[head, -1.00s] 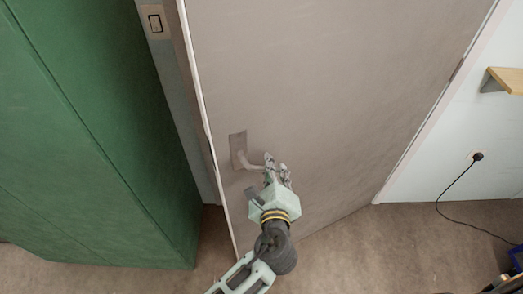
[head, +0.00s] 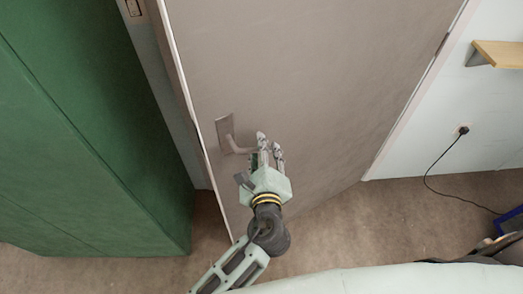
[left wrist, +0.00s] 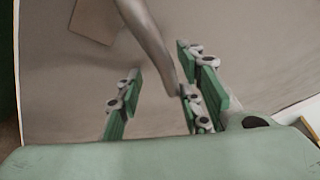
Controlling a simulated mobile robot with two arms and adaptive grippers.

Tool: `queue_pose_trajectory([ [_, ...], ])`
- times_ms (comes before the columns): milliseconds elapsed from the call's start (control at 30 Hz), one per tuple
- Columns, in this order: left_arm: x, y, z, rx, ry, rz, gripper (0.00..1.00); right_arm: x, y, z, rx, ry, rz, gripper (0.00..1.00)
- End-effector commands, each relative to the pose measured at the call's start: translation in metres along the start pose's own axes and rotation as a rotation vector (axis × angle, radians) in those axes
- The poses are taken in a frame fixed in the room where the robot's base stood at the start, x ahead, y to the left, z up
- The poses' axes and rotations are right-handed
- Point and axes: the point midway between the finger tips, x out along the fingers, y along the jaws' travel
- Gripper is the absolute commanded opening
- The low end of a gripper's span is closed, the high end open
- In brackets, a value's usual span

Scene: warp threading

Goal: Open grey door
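The grey door (head: 320,75) fills the middle of the head view. Its left edge stands out from the frame, so it is ajar. A lever handle (head: 238,149) on a square plate (head: 224,128) is near that edge. My left gripper (head: 268,143) is at the free end of the lever, in front of the door. In the left wrist view, the lever (left wrist: 148,40) reaches down between the spread green fingers of my left gripper (left wrist: 160,95). The fingers look apart, and contact with the lever is unclear. My right gripper does not show.
A tall green cabinet (head: 85,120) stands close on the left. A wooden shelf (head: 498,53) and a plugged-in black cable (head: 444,160) are on the white wall at right. Brown floor (head: 330,235) is clear below the door. Dark and blue items lie at the lower right.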

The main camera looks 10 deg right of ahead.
Motion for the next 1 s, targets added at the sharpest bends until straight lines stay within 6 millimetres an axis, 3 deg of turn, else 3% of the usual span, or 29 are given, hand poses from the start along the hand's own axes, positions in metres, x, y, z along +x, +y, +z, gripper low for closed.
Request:
queue_pose_trajectory([
  [500,-0.097,0.002,-0.002,0.001,0.004,0.004,0.32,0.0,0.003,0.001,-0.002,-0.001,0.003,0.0],
  [700,-0.115,0.001,-0.001,0.001,0.002,0.002,0.32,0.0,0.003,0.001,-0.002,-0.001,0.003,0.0],
  [1000,-0.117,0.0,-0.001,0.001,0.001,0.001,0.31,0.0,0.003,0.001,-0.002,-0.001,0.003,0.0],
])
